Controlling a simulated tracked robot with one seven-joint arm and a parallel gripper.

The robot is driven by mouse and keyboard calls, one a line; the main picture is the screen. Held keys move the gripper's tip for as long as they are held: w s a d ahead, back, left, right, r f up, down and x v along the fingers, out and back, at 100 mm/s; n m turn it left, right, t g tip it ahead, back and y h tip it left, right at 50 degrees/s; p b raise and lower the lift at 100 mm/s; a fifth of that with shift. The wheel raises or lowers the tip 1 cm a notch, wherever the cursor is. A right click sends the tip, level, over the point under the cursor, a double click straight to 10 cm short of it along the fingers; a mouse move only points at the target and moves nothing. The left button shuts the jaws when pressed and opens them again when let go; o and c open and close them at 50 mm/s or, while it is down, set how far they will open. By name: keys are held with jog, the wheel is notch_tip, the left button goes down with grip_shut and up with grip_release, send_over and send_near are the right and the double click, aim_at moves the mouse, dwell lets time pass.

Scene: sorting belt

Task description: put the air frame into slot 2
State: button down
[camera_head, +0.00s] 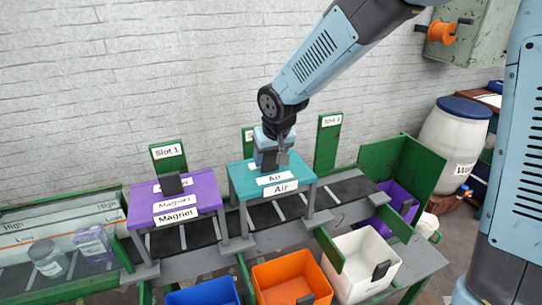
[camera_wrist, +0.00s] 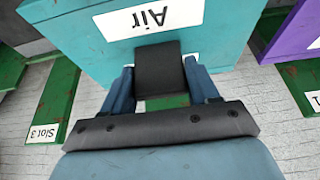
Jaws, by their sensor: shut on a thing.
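The air frame (camera_head: 301,172) is a teal block-like frame with grey legs and white "Air" labels. It straddles the belt in front of the middle green sign (camera_head: 247,146), whose text is mostly hidden by my arm. My gripper (camera_head: 271,160) is above it, shut on its black handle. In the wrist view, the two blue fingers of my gripper (camera_wrist: 160,85) press the black handle (camera_wrist: 159,66) from both sides, and the teal body of the air frame (camera_wrist: 88,48) fills the top. Its feet look level with the belt's side rails; I cannot tell if they touch.
The purple magnet frame (camera_head: 205,188) stands left, before the Slot 1 sign (camera_head: 168,163). The Slot 3 sign (camera_head: 326,150) stands right, with bare belt (camera_head: 352,190) before it. An orange bin (camera_head: 285,270) and a white bin (camera_head: 365,245) stand in front.

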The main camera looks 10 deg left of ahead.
jog(key=shift+c, duration=1.4)
grip_release()
jog(key=shift+r, duration=0.1)
jog(key=v, duration=1.2)
jog(key=s+d+r+m+t+h, duration=0.1)
jog(key=s+d+r+m, duration=0.15)
jog(key=d, duration=0.75)
jog(key=s+d+r+m, duration=0.1)
jog(key=d+r, duration=0.2)
jog(key=d, duration=0.7)
jog(key=s+d+m+h, duration=0.1)
jog(key=s+d+m, duration=0.2)
jog(key=s+d, duration=0.7)
jog(key=shift+s+d+f+t, duration=0.35)
jog(key=shift+s+d+t, duration=0.05)
jog(key=shift+d, duration=1.15)
